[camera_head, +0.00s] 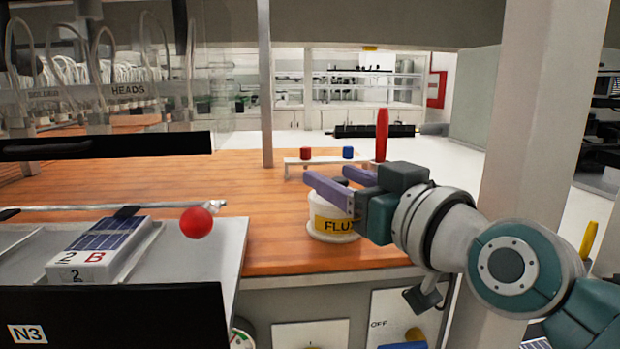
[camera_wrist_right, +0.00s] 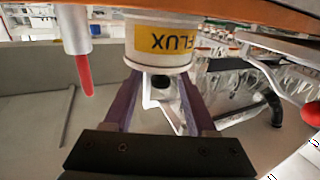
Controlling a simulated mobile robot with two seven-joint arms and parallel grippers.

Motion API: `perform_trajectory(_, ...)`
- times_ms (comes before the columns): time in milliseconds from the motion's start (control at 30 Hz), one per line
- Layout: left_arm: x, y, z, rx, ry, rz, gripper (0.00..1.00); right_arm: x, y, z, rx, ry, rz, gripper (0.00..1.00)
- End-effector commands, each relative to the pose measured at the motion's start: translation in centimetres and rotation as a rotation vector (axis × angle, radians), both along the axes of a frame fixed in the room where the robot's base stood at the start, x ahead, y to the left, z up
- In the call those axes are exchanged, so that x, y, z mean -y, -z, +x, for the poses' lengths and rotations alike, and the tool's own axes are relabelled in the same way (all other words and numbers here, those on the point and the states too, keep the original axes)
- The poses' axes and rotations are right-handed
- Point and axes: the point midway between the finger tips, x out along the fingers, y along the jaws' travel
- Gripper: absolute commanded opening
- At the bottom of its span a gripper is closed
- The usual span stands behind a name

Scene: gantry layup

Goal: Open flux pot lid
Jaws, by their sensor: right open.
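The flux pot (camera_head: 325,218) is a white round pot with a yellow FLUX label. It stands on the orange wooden bench near its front edge. In the right wrist view the pot (camera_wrist_right: 140,42) appears upside down, with its pale lid (camera_wrist_right: 158,60) and a dark knob (camera_wrist_right: 160,81). My right gripper (camera_head: 330,177) is open, its two purple fingers at lid height on either side of the knob. The fingers also show in the wrist view (camera_wrist_right: 160,90); I cannot tell whether they touch the knob. The lid sits on the pot. My left gripper is not in view.
A small white rack (camera_head: 320,160) with red and blue caps stands behind the pot. An upright red handle (camera_head: 381,135) is beyond my right gripper. A red ball (camera_head: 196,222) on a rod is left, over a grey tray (camera_head: 228,262). A pale post (camera_head: 535,120) stands right.

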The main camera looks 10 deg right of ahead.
Motion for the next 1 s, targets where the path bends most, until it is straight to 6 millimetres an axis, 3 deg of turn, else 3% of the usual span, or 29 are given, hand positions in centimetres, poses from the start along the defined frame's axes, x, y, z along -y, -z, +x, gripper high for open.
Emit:
perform_trajectory(200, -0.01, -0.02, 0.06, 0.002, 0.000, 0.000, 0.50, -0.02, 0.01, -0.01, 0.000, 0.000, 0.000, 0.55)
perform_trajectory(700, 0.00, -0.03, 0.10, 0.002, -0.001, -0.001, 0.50, 0.00, 0.03, -0.03, -0.001, 0.000, 0.001, 0.00)
perform_trajectory(1000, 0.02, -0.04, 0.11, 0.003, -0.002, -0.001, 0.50, 0.01, 0.03, -0.03, -0.001, 0.000, 0.000, 0.00)
